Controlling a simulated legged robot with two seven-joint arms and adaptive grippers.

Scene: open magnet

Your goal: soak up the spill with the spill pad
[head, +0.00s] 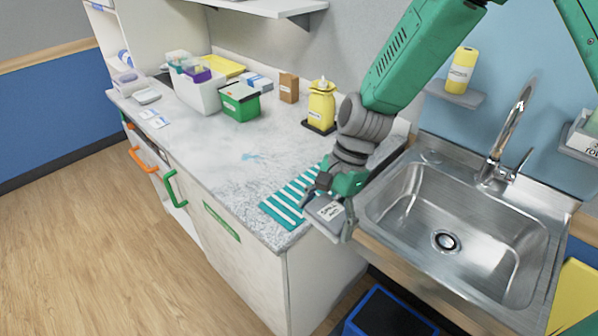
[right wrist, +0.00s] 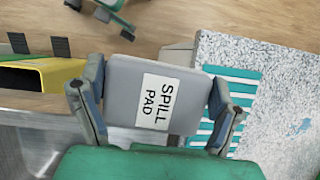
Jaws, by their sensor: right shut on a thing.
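The grey spill pad (head: 325,214) has a white label reading "SPILL PAD". My right gripper (head: 334,207) is shut on it, just past the counter's right edge, between the striped mat and the sink. In the right wrist view the pad (right wrist: 185,88) sits between the two fingers with its label readable. The spill is a small light-blue splash (head: 250,156) on the speckled counter (head: 215,165), to the left of the pad and apart from it. It also shows at the right edge of the right wrist view (right wrist: 301,126).
A teal striped mat (head: 289,203) lies at the counter's front right corner. A yellow bottle (head: 321,103) on a black tray, a green box (head: 240,103) and a white bin (head: 196,92) stand behind the spill. The steel sink (head: 463,225) is at right. Counter around the spill is clear.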

